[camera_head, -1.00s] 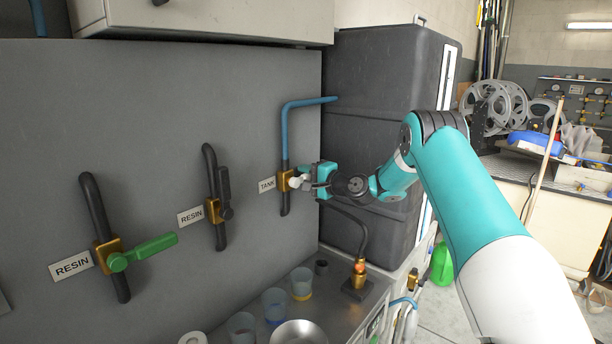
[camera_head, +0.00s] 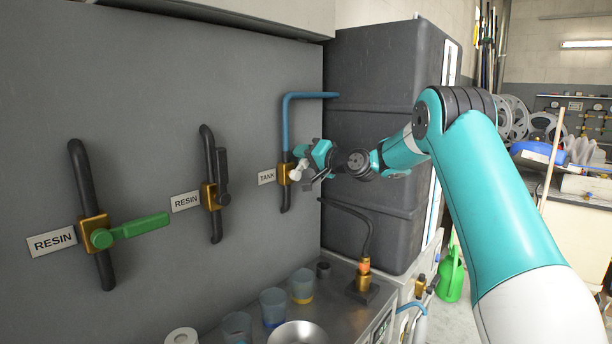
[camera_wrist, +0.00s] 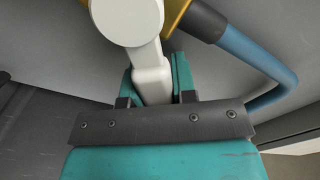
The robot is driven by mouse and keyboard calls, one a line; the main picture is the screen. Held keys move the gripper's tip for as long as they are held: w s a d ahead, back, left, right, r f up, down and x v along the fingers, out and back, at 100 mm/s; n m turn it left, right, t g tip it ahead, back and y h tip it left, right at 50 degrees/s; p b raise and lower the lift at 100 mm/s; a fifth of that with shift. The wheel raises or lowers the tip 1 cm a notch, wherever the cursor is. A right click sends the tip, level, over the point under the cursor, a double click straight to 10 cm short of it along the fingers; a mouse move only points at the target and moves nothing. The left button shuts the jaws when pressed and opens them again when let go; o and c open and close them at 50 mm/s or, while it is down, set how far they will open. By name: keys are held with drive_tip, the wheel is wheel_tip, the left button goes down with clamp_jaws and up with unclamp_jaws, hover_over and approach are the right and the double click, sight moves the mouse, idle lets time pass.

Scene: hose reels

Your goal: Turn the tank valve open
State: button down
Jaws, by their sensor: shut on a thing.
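The tank valve has a brass body (camera_head: 283,173) on a pipe that is blue above and black below, beside a label reading TANK (camera_head: 266,177). Its white handle (camera_head: 298,172) points right and out from the wall, and also fills the top middle of the wrist view (camera_wrist: 150,75). My gripper (camera_head: 310,172) is at the handle. In the wrist view my gripper (camera_wrist: 155,88) has its teal fingers shut on the handle's lever, one on each side. The fingertips are partly hidden behind the lever.
Two valves labelled RESIN are to the left, one with a green lever (camera_head: 140,226) and one with a black lever (camera_head: 222,177). A dark tank (camera_head: 375,75) stands right behind my gripper. Cups (camera_head: 273,307) and a metal bowl (camera_head: 298,334) sit on the bench below.

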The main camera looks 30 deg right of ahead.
sight(281, 147)
drive_tip(key=n+b, duration=0.2)
drive_tip(key=a+r+n+b, duration=0.1)
drive_tip(key=b, duration=0.1)
drive_tip(key=s+a+n+b, duration=0.1)
drive_tip(key=n+b, duration=0.1)
drive_tip(key=b, duration=0.1)
drive_tip(key=shift+a+r+n, duration=0.15)
drive_tip(key=shift+a+n, duration=0.1)
drive_tip(key=shift+n, duration=0.05)
drive_tip(key=a+n+b, duration=0.1)
drive_tip(key=b, duration=0.1)
drive_tip(key=n+b, duration=0.2)
drive_tip(key=s+a+r+n+b, duration=0.1)
drive_tip(key=b, duration=0.1)
drive_tip(key=shift+a+n, duration=0.3)
drive_tip(key=shift+n, duration=0.1)
drive_tip(key=shift+r, duration=0.1)
drive_tip(key=c, duration=0.9)
unclamp_jaws()
drive_tip(key=b+v, duration=0.2)
drive_tip(key=v, duration=1.5)
drive_tip(key=shift+s+r, duration=0.1)
drive_tip(key=shift+s, duration=0.05)
